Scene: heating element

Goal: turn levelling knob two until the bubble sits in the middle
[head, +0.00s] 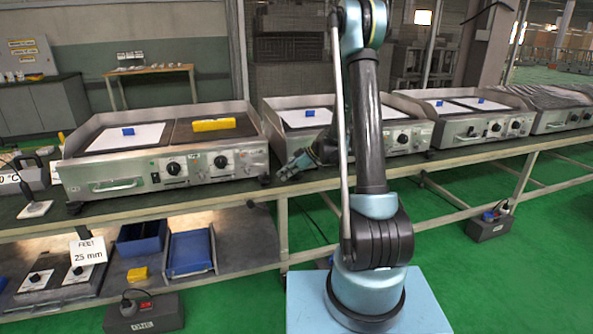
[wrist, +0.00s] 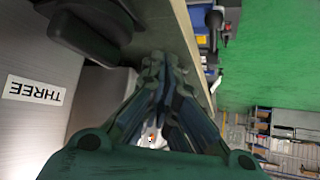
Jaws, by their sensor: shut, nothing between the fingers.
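The first griddle (head: 120,173) is a steel unit at the left of the bench, with a yellow level (head: 213,124) lying on its dark right-hand plate. The bubble is too small to make out. A dark foot or knob (head: 264,181) shows under the griddle's right front corner; I cannot read which number it bears. My gripper (head: 285,173) is shut and empty, low at the bench's front edge, just right of that corner. In the wrist view my gripper (wrist: 160,65) has its fingers together beside a dark rounded part (wrist: 85,35). A label reading THREE (wrist: 34,90) is on grey metal at the left.
More griddles (head: 460,120) stand rightward along the bench (head: 150,205). Blue trays (head: 191,250) and a sign reading FEET 25 mm (head: 88,251) are on the lower shelf. A dark box (head: 144,313) sits on the green floor. Open floor shows at the right.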

